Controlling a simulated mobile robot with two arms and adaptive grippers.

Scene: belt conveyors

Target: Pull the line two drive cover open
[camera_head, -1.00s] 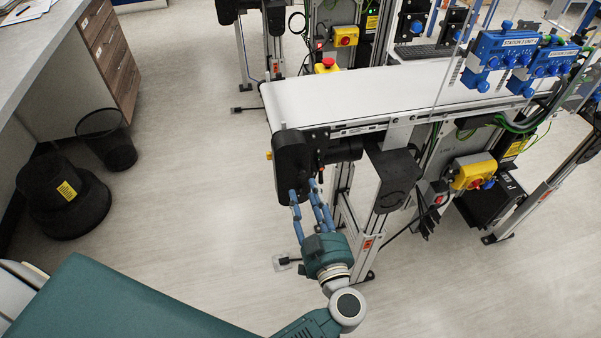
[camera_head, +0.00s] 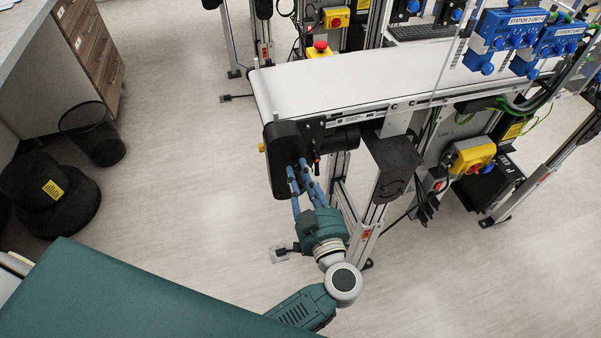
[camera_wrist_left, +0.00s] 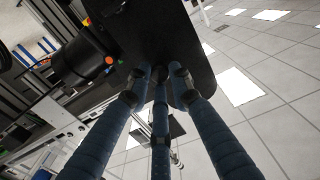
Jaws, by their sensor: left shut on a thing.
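The black drive cover (camera_head: 279,160) is a rounded block at the near end of a white belt conveyor (camera_head: 360,85). My left gripper (camera_head: 299,168) has its blue fingers drawn together on the right part of the cover's face. In the left wrist view the fingertips (camera_wrist_left: 158,80) press close against the dark cover panel (camera_wrist_left: 150,28), which fills the top middle. The exact contact is hard to see there. Whether the cover stands slightly ajar cannot be told. My right gripper is out of view.
A black bracket (camera_head: 392,165) and metal legs stand right of my left gripper. A yellow switch box (camera_head: 472,155) is farther right.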

